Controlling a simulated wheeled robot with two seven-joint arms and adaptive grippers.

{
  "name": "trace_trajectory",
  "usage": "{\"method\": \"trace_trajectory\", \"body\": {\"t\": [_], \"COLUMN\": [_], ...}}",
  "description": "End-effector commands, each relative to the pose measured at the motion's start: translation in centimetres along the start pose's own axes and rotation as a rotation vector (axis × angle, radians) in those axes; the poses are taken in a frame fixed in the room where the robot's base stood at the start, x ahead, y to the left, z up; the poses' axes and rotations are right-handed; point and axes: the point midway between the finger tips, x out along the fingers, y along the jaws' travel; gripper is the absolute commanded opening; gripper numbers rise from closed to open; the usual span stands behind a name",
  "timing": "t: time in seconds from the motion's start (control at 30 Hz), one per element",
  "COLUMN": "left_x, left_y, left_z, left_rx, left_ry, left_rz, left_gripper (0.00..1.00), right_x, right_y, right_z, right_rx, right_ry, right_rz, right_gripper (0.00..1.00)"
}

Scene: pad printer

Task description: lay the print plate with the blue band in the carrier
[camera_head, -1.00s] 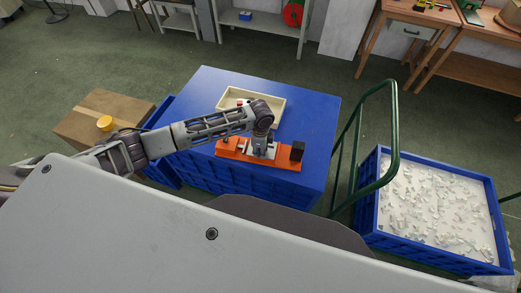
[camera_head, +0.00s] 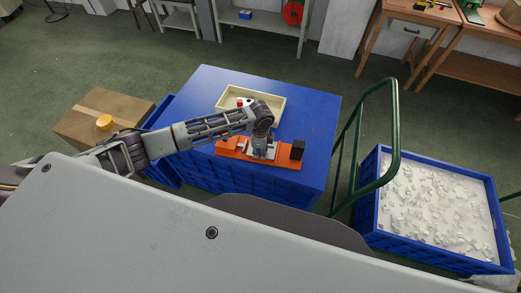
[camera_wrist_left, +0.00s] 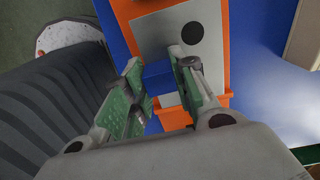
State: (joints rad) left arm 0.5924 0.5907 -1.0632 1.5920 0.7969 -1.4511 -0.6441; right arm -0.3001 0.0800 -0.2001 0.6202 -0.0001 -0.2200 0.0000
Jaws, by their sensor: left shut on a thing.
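The orange carrier (camera_head: 229,148) lies on the blue table top, with a black block (camera_head: 298,150) at its right end. My left gripper (camera_head: 262,151) points down over the middle of it. In the left wrist view my left gripper (camera_wrist_left: 160,72) is shut on the print plate at its blue band (camera_wrist_left: 158,80). The plate's grey face (camera_wrist_left: 160,35) and dark round spot (camera_wrist_left: 193,32) lie over the orange carrier (camera_wrist_left: 124,12). I cannot tell whether the plate rests fully in the carrier. The fingers hide part of it. My right gripper is not in view.
A cream tray (camera_head: 277,100) with small red and white items stands behind the carrier on the blue table top (camera_head: 316,110). A green-railed cart with a blue crate (camera_head: 420,259) of pale scraps is at the right. A cardboard box (camera_head: 80,129) is at the left.

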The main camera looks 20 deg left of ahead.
Motion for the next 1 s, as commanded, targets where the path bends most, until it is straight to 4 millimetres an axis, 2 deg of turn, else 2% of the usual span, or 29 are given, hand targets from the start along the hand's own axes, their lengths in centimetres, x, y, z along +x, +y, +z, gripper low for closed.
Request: {"method": "trace_trajectory", "body": {"t": [0.77, 0.8, 1.0], "left_x": [0.93, 0.94, 0.92], "left_y": [-0.03, -0.04, -0.03], "left_z": [-0.03, -0.03, -0.02], "left_rx": [0.000, 0.000, 0.000], "left_ry": [0.001, 0.001, 0.001], "left_rz": [-0.001, -0.001, -0.001], "left_gripper": [0.00, 0.28, 0.52], "right_x": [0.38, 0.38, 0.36], "right_y": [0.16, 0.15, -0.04], "right_z": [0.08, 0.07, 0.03], "right_rx": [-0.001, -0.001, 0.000], "right_ry": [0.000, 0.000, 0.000], "right_rz": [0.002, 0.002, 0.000], "right_gripper": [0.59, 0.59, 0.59]}}
